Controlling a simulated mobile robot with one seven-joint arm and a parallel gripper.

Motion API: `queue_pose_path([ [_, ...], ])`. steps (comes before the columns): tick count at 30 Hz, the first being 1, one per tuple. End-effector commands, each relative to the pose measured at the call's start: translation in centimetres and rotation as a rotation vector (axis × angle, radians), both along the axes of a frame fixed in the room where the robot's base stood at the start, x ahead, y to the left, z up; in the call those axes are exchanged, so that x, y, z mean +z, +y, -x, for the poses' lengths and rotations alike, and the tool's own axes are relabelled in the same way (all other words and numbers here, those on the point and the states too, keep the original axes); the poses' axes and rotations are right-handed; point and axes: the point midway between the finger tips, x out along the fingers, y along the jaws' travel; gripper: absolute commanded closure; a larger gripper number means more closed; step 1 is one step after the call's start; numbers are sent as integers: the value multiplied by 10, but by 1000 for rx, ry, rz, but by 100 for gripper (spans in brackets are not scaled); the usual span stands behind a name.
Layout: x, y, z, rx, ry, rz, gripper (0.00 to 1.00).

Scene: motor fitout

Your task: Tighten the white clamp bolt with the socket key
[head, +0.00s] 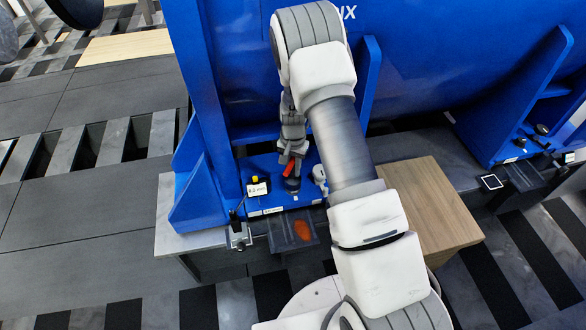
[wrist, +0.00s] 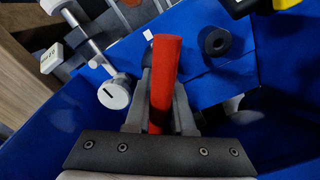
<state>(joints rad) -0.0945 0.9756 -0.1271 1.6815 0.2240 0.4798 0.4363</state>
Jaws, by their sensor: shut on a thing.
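My gripper (head: 292,148) is shut on a red-handled tool, which I take to be the socket key (head: 289,167). In the wrist view, my gripper's fingers (wrist: 160,100) close around the red key (wrist: 165,75), which points up the picture. The key's working end is hidden, so I cannot tell whether it touches a bolt. A dark round bolt head or collar (wrist: 214,40) stands on the blue base beside the key. I cannot clearly pick out the white clamp bolt; small white patches show near the key.
A white round gauge (wrist: 115,92) on a metal rod stands left of the key in the wrist view. A grey tray (head: 292,232) and a wooden board (head: 432,205) are close by.

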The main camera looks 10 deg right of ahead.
Motion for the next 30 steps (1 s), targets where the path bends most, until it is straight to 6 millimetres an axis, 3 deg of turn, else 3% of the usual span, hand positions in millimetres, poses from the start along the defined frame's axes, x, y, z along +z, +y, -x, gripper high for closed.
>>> queue_pose_path([
  [24, 51, 0, -1, 0, -2, 0, 100],
  [30, 57, 0, -1, 0, -2, 0, 100],
])
